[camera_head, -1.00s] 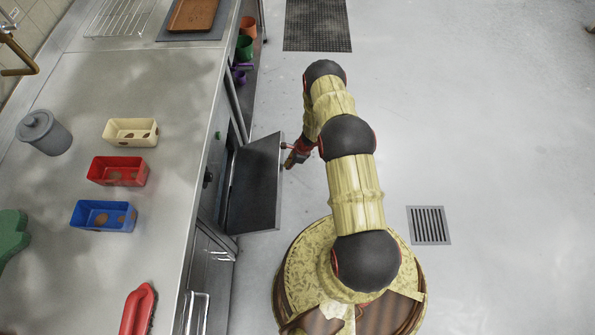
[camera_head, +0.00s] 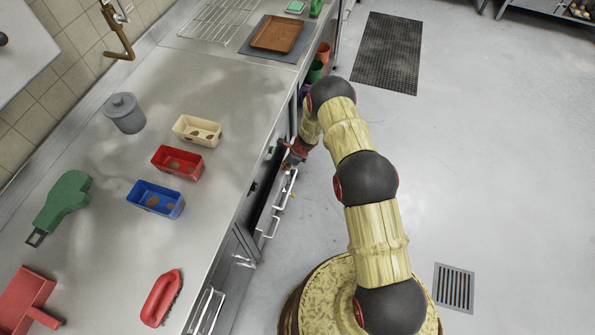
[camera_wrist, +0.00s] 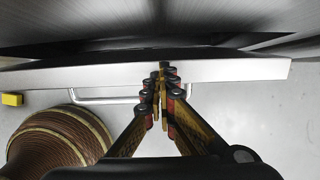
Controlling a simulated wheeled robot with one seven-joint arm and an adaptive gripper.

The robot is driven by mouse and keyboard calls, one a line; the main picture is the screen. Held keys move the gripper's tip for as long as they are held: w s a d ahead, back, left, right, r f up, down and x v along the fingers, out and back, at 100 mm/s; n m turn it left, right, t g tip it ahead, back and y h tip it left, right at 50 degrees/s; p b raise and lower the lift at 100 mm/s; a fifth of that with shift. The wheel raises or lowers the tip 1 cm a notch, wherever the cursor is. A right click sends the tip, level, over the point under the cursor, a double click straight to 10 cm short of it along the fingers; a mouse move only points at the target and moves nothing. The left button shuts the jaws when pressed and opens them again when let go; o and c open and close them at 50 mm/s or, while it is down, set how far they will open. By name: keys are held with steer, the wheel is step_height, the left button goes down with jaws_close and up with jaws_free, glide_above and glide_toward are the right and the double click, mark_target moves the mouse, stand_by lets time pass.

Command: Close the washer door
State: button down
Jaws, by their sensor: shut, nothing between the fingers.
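The washer door (camera_head: 277,196) is a metal panel on the front of the under-counter unit. In the head view it shows nearly edge-on, steeply tilted, with a dark gap between it and the unit. In the wrist view its pale edge (camera_wrist: 230,71) runs across the picture, with a bar handle (camera_wrist: 105,99) on its outer side. My gripper (camera_head: 297,156) is at the far end of the door, by its upper edge. In the wrist view my gripper (camera_wrist: 162,82) has its fingers together and empty, the tips at the door edge; contact is hard to tell.
The steel counter (camera_head: 110,235) above holds cream (camera_head: 198,131), red (camera_head: 177,162) and blue (camera_head: 155,199) bins, a grey lidded pot (camera_head: 124,113) and a green mitt-like thing (camera_head: 63,200). A floor drain (camera_head: 454,288) lies right of my base.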

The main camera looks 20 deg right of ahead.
steer(key=shift+w+a, duration=0.2)
steer(key=shift+a, duration=0.25)
steer(key=shift+w+a, duration=0.2)
steer(key=shift+a, duration=0.25)
